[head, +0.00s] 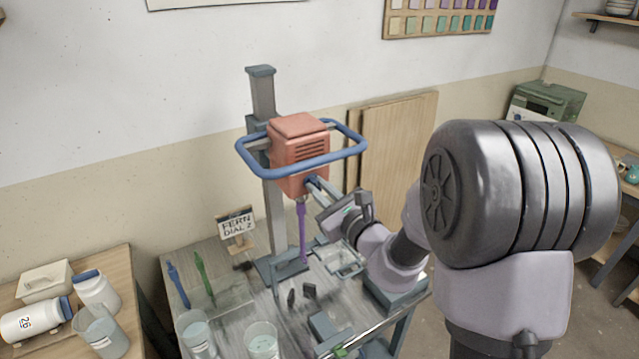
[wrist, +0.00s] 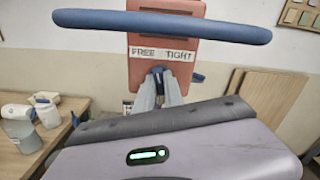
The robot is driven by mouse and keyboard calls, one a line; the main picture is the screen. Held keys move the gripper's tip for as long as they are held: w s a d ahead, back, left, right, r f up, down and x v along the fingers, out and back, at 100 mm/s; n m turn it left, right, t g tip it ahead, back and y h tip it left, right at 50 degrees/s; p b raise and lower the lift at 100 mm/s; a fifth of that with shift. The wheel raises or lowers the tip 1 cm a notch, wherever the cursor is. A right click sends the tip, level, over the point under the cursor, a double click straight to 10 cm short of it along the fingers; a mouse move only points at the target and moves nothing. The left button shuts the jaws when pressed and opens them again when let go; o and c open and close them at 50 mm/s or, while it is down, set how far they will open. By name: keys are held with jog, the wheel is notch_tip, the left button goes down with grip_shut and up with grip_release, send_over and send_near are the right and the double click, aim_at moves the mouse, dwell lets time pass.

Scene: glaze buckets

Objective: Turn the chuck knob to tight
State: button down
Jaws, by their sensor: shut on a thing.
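The mixer head is an orange-red box (head: 299,150) on a grey column, and it also shows in the wrist view (wrist: 165,75). A white label (wrist: 162,53) on its front reads FREE on the left and TIGHT on the right. The blue chuck knob (head: 311,183) sits low on the front of the box. My gripper (head: 317,189) reaches it from the right and is shut on it. In the wrist view my fingers (wrist: 160,84) cover most of the knob, so its exact setting is hard to read. A purple mixing rod (head: 302,232) hangs below the head.
A blue guard bar (wrist: 165,26) rings the head, just above my fingers. The grey bench (head: 235,325) below holds beakers, a green and a blue tool, and a sign (head: 236,224) reading FERN DIAL 2. A wooden table (head: 22,278) with jars stands at left.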

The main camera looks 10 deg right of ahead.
jog(key=m+p, duration=0.2)
jog(key=m, duration=0.1)
jog(key=m+p, duration=0.2)
jog(key=m, duration=0.1)
jog(key=shift+r+m, duration=0.2)
jog(key=shift+m, duration=0.1)
jog(key=m+p, duration=0.3)
jog(key=shift+d+f+m+p, duration=0.1)
jog(key=shift+f+m+p, duration=0.1)
jog(key=shift+m+p, duration=1.05)
jog(key=shift+m, duration=0.35)
jog(key=c, duration=1.4)
grip_release()
jog(key=shift+c, duration=0.2)
